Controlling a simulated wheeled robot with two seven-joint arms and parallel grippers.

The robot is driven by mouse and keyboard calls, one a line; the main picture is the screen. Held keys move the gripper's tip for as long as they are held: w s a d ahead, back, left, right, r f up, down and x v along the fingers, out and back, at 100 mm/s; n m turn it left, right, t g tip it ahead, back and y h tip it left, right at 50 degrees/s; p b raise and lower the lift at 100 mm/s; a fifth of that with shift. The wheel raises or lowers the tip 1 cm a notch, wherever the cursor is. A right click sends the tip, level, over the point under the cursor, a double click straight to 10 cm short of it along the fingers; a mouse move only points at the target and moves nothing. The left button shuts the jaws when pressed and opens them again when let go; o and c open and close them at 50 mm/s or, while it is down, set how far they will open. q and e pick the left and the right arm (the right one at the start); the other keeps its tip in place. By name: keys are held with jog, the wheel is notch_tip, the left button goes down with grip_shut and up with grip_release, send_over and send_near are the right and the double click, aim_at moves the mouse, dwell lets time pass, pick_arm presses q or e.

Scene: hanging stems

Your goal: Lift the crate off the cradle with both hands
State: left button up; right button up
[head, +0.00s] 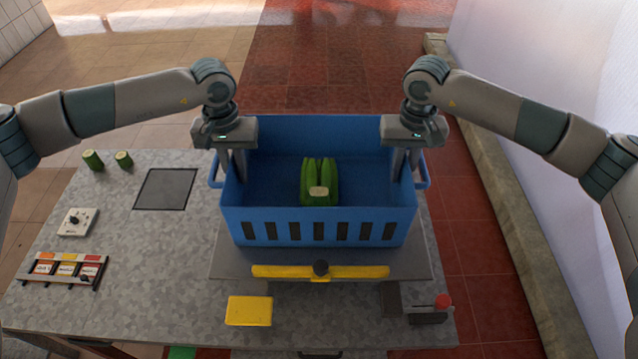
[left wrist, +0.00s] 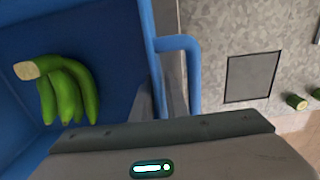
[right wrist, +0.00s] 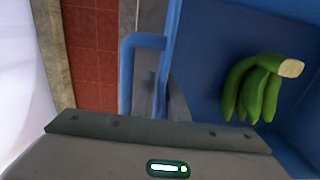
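The blue crate (head: 318,222) rests level on the grey cradle (head: 225,263). A bunch of green bananas (head: 312,185) lies in it, also seen in the left wrist view (left wrist: 80,95) and right wrist view (right wrist: 262,90). My left gripper (head: 238,172) is at the crate's left side, with one finger inside the wall and one outside, within the left handle (left wrist: 185,42). My right gripper (head: 405,170) straddles the right wall likewise, at the right handle (right wrist: 138,42). Both look closed on the wall; the fingertips are partly hidden.
A yellow bar (head: 285,272) with a dark knob runs before the crate. A yellow block (head: 249,311) and a red-knobbed device (head: 430,312) are at the front. A dial box (head: 77,222), a labelled rack (head: 65,270) and two cut green pieces (head: 93,160) lie left.

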aim_at(232, 155)
pick_arm(q)
jog(key=shift+f, duration=0.3)
pick_arm(e)
jog(key=shift+f, duration=0.35)
pick_arm(q)
grip_shut()
pick_arm(e)
grip_shut()
pick_arm(q)
jog(key=shift+w+r, duration=0.1)
jog(key=shift+r, duration=0.05)
pick_arm(e)
jog(key=shift+w+r, duration=0.1)
jog(key=shift+r, duration=0.1)
dwell(0.6)
